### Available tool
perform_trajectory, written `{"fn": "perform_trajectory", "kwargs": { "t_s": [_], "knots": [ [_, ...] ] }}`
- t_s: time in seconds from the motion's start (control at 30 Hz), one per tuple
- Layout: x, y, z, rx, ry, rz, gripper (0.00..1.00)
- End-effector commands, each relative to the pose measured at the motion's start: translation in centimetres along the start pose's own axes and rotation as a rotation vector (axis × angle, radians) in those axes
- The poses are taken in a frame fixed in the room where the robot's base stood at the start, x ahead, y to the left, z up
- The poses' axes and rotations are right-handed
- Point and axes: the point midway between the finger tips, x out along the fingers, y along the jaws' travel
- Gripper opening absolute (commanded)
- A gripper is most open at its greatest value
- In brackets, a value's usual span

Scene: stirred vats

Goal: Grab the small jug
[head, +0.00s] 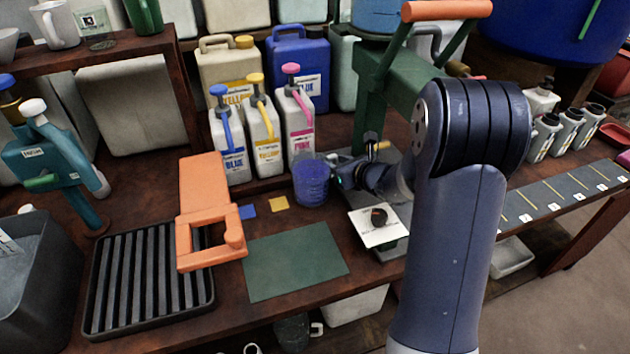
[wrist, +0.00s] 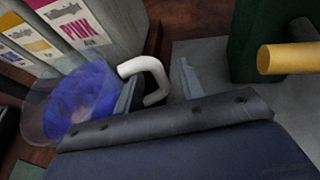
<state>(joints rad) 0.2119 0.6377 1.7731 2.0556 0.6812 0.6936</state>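The small jug (head: 311,182) is a see-through vessel with blue contents, standing upright on the bench in front of the pump bottles. In the wrist view the jug (wrist: 78,105) is at the left, with its white looped handle (wrist: 160,72) pointing toward my gripper. My gripper (head: 345,176) is just right of the jug in the head view. In the wrist view my gripper (wrist: 160,88) shows two grey fingers set apart, with the handle's loop between them. I see a gap beside the handle on the right; the lower fingers are partly hidden by the gripper body.
Blue, yellow and pink pump bottles (head: 263,138) stand close behind the jug. A green stand (head: 375,100) rises behind my gripper, with a yellow-tipped tap (wrist: 285,58). A white card with a black knob (head: 380,224) is in front. A green mat (head: 295,262) lies clear.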

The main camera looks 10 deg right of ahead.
Motion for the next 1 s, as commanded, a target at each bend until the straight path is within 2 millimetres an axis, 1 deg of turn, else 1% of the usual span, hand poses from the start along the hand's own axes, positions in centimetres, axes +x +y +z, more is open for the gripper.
{"fn": "perform_trajectory", "kwargs": {
  "t_s": [0.03,0.07,0.5,1.0],
  "knots": [
    [-0.02,-0.01,-0.01,0.0,0.0,0.0,0.38],
    [-0.03,-0.01,-0.01,0.0,0.0,0.0,0.35],
    [-0.05,-0.01,-0.02,0.0,0.0,0.0,0.0],
    [-0.07,-0.03,0.08,0.0,-0.001,0.0,0.0]
  ]
}}
